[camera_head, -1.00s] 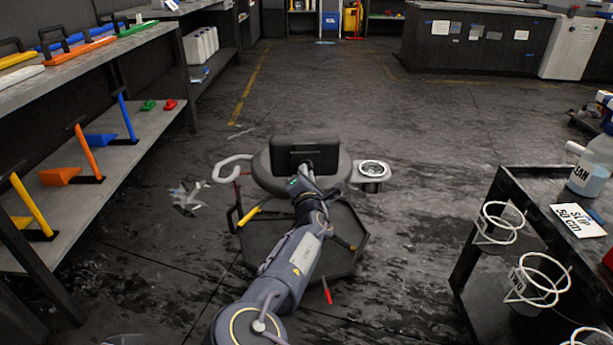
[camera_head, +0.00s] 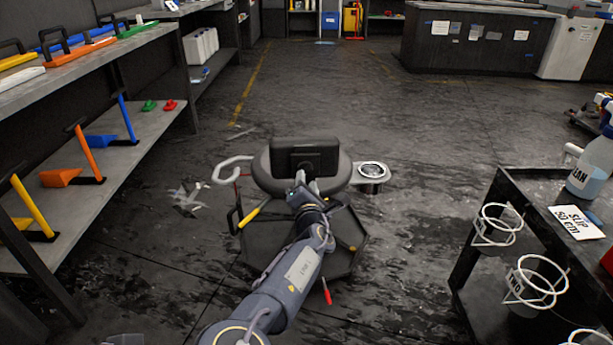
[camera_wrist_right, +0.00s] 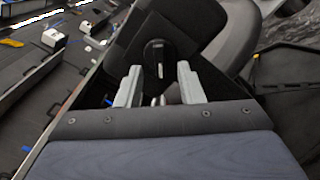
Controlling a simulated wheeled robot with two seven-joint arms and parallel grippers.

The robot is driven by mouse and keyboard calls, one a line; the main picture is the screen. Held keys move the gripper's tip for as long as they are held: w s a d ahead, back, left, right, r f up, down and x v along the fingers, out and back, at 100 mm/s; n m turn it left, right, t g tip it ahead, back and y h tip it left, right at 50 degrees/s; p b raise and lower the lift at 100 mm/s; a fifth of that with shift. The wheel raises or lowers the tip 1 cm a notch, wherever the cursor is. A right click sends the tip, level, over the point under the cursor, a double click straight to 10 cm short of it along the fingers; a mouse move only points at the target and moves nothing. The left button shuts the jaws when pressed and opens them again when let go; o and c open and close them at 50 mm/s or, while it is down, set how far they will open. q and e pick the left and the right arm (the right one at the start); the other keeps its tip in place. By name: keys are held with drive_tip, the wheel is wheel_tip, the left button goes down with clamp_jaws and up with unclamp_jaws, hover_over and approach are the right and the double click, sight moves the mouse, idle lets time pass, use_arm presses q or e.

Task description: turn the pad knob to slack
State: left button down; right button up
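The black pad knob (camera_wrist_right: 159,62) with a pale mark shows in the right wrist view, set against a dark panel (camera_wrist_right: 190,22). My right gripper (camera_wrist_right: 159,72) is open, its two grey fingers standing on either side of the knob's lower part. I see small gaps and cannot tell whether either finger touches it. In the head view my right gripper (camera_head: 309,187) is in front of a black pad unit (camera_head: 304,158) on a rounded dark seat (camera_head: 262,178); the knob itself is not clear there. My left gripper is not in view.
A white ring handle (camera_head: 228,172) and a cup holder (camera_head: 373,171) flank the seat. A shelf with coloured tools (camera_head: 100,150) stands at left. A black cart (camera_head: 520,180) with a spray bottle (camera_head: 590,170) and ring holders stands at right. The floor behind is clear.

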drive_tip(key=s, duration=0.4)
drive_tip(key=shift+s+d+p, duration=0.15)
drive_tip(key=shift+s+p, duration=0.2)
drive_tip(key=shift+p, duration=0.05)
